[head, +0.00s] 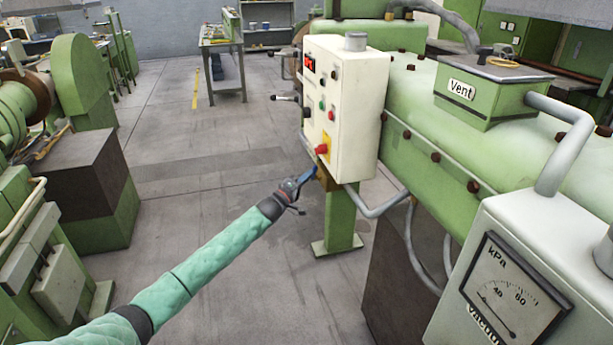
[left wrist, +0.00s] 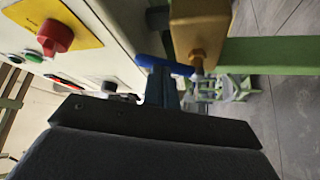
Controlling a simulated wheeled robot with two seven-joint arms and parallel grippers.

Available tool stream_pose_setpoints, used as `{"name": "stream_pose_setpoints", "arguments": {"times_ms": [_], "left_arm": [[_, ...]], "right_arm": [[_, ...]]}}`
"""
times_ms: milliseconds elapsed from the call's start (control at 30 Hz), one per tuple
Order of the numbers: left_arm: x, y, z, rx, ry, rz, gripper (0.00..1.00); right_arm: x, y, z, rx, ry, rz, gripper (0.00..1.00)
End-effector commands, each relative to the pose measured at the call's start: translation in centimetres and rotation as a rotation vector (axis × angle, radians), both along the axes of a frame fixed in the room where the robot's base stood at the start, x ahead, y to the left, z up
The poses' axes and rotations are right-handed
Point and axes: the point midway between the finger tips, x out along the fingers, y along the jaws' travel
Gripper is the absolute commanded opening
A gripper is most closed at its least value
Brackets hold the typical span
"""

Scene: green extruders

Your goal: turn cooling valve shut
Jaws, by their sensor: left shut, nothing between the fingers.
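The cooling valve has a blue lever handle (head: 309,172) and a brass body (head: 322,178), below the cream control box at the green machine. In the left wrist view the blue lever (left wrist: 164,66) lies roughly across the picture, joined to the brass body (left wrist: 199,32) at its right end. My left gripper (head: 299,181) reaches in from the left, close to the lever. My right gripper is not in view.
The cream control box (head: 358,115) with a red knob on a yellow plate (left wrist: 55,35) is close above the valve. A green post (head: 340,222) stands below and a grey pipe (head: 378,208) runs to the right. The floor to the left is open.

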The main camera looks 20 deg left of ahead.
Motion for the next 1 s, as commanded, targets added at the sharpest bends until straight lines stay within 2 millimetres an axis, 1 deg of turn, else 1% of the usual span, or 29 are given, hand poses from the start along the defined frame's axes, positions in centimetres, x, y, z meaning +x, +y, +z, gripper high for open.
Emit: {"name": "stream_pose_setpoints", "arguments": {"times_ms": [33, 200, 300, 367, 467, 800, 1000], "left_arm": [[0.1, 0.0, 0.5, -0.012, 0.016, -0.001, 0.0], [0.4, 0.2, 0.7, -0.033, 0.048, 0.0, 0.0], [0.6, 0.4, 0.8, -0.031, 0.048, -0.001, 0.0], [0.8, 0.5, 0.9, -0.032, 0.047, -0.001, 0.0], [1.1, 0.7, 1.1, -0.032, 0.046, 0.0, 0.0], [1.7, 1.1, 1.4, -0.032, 0.046, 0.0, 0.0], [1.9, 1.3, 1.6, -0.032, 0.046, 0.0, 0.0]], "right_arm": [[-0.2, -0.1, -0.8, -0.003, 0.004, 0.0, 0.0], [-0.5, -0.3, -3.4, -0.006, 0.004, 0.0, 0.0], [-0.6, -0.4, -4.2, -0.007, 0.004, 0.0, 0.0], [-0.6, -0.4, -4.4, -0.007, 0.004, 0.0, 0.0], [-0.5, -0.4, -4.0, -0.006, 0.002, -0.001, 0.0], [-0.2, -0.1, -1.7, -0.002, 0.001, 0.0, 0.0], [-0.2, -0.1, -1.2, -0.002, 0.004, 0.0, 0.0]]}}
